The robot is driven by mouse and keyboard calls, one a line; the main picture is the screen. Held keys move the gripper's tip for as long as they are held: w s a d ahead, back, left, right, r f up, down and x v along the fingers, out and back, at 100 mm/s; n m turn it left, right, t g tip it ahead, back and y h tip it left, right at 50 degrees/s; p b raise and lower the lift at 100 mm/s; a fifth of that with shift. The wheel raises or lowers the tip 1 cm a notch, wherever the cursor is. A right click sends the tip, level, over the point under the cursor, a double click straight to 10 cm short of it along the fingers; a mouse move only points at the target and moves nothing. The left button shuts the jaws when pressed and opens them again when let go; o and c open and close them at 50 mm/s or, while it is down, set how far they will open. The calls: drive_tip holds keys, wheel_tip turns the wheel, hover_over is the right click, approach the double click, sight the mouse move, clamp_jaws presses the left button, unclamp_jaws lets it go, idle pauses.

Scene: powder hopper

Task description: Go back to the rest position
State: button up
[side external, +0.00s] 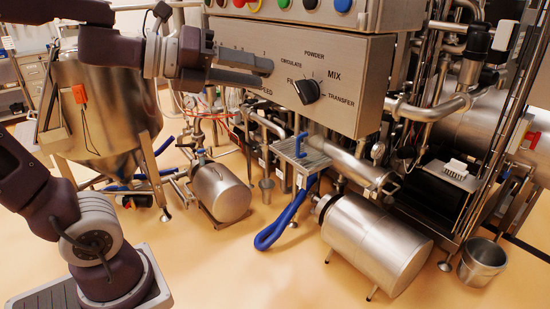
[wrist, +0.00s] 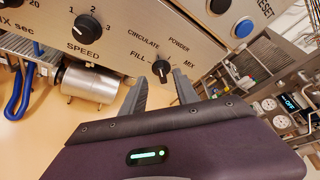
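My gripper (side external: 268,73) is in front of the left part of the grey control panel (side external: 352,72). In the wrist view its two dark fingers (wrist: 158,80) stand apart with nothing between them. The black selector knob (side external: 307,91), ringed by the words FILL, CIRCULATE, POWDER, MIX and TRANSFER, is to the right of the fingertips in the side view, with a visible gap. In the wrist view the knob (wrist: 161,69) shows just beyond the gap between the fingers. I cannot tell exactly where its pointer is set. My fingers partly hide the SPEED part of the panel in the side view.
Coloured buttons (side external: 342,5) line the panel's upper part. The SPEED knob (wrist: 82,26) shows in the wrist view. A steel hopper (side external: 100,105) stands at left. Below are a blue hose (side external: 285,222), steel cylinders (side external: 375,243) and pipes.

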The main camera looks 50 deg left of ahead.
drive_tip(key=s+a+f+n+g+y, duration=0.15)
drive_tip(key=n+y, duration=0.25)
drive_tip(key=n, duration=0.7)
drive_tip(key=s+a+f+n+g+y, duration=0.1)
drive_tip(key=s+a+f+n+y, duration=0.2)
drive_tip(key=n, duration=0.7)
drive_tip(key=s+d+f+n+g+h, duration=0.2)
drive_tip(key=s+d+f+n+g, duration=0.4)
drive_tip(key=s+d, duration=0.5)
wheel_tip(320, 180, down, 2)
drive_tip(key=s+n, duration=0.1)
drive_tip(key=n, duration=0.1)
drive_tip(key=shift+d+f+n+h, duration=0.25)
drive_tip(key=shift+d+n+h, duration=0.05)
drive_tip(key=shift+d+h, duration=0.1)
